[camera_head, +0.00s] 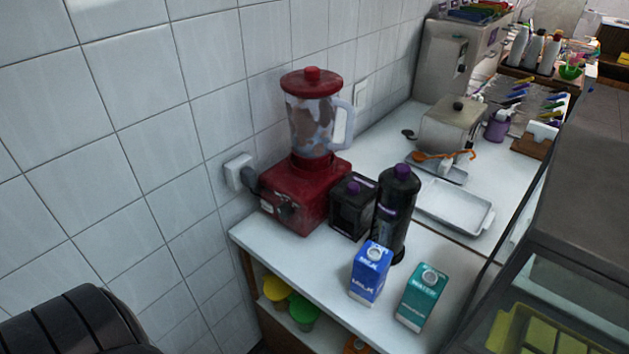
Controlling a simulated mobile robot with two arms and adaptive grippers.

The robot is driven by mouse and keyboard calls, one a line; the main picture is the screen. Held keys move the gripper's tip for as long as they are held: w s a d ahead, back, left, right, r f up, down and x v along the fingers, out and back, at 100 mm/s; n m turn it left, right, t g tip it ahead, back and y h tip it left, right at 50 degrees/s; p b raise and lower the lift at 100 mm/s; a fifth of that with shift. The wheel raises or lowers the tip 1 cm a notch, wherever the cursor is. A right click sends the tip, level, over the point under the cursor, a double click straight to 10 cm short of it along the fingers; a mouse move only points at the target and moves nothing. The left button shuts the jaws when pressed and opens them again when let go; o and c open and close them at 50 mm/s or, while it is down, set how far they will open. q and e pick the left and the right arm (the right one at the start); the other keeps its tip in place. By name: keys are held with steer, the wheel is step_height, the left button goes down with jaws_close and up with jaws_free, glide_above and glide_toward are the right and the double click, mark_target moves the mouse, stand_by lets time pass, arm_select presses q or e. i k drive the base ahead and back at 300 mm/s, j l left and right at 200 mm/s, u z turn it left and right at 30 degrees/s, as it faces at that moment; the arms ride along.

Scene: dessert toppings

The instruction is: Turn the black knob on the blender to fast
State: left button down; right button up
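The blender has a red base (304,192), a clear jug (312,125) with brown and pale contents, and a red lid (310,83). It stands at the left end of the white counter against the tiled wall. A dark knob (285,209) shows on the lower front of the base; its setting is too small to read. Neither of my grippers shows in the head view.
Right of the blender stand a black box-shaped container (352,208), a tall black bottle (394,215), a blue milk carton (370,273) and a green water carton (421,297). A white tray (455,207) lies behind. A wall socket (239,172) is left of the blender.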

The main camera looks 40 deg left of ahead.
mark_target(284, 210)
steer(key=u, duration=1.35)
